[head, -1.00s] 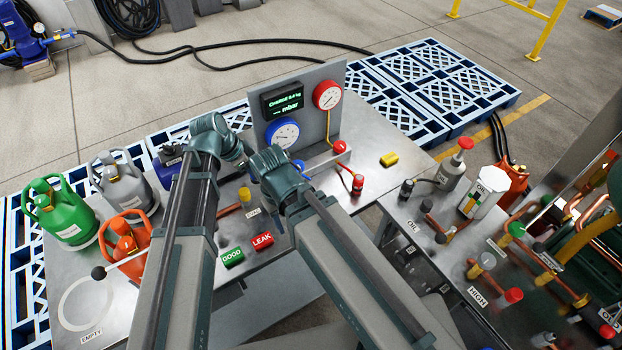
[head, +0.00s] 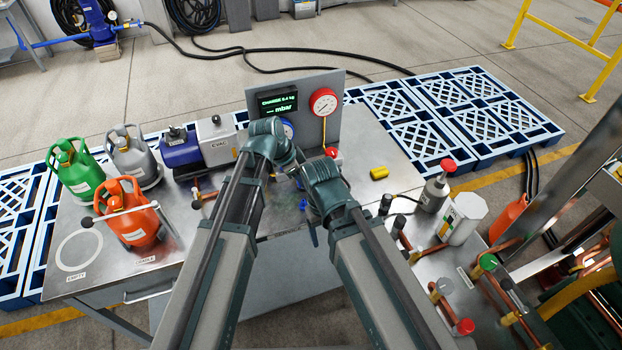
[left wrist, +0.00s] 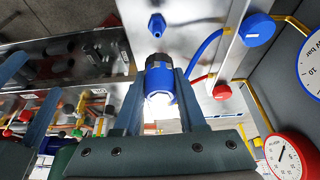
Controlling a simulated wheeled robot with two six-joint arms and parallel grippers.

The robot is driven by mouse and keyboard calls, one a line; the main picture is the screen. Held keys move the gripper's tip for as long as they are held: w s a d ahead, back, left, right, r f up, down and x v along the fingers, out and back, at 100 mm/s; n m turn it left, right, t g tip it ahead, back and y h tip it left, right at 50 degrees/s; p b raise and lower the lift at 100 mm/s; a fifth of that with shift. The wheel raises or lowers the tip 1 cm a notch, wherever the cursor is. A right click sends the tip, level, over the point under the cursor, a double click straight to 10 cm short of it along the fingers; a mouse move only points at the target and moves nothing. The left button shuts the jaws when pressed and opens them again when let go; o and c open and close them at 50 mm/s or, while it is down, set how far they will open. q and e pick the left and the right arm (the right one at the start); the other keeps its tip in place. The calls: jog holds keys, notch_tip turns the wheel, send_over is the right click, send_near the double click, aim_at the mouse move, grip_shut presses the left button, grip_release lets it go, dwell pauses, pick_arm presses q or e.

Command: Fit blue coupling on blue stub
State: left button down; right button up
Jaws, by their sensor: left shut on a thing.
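The upright panel (head: 334,126) carries a red gauge (head: 324,102), and a blue knob (left wrist: 257,30) and red knob (left wrist: 222,91) lie near the fitting. Gas cylinders stand at the left of the bench, including an orange one (head: 133,214). Copper pipework crowds the right.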

pick_arm(q)
jog(key=shift+f+b, duration=0.2)
jog(key=shift+b, duration=0.2)
notch_tip(320, 180, down, 5)
jog(key=b, duration=0.4)
jog(key=shift+r+b, duration=0.15)
jog(key=shift+b, duration=0.2)
dwell(0.5)
jog(key=shift+f+b, duration=0.4)
jog(key=shift+b, duration=0.05)
jog(key=shift+f+b, duration=1.1)
dwell(1.4)
dwell(0.3)
jog(key=shift+c, duration=2)
grip_release()
jog(key=shift+r, duration=0.1)
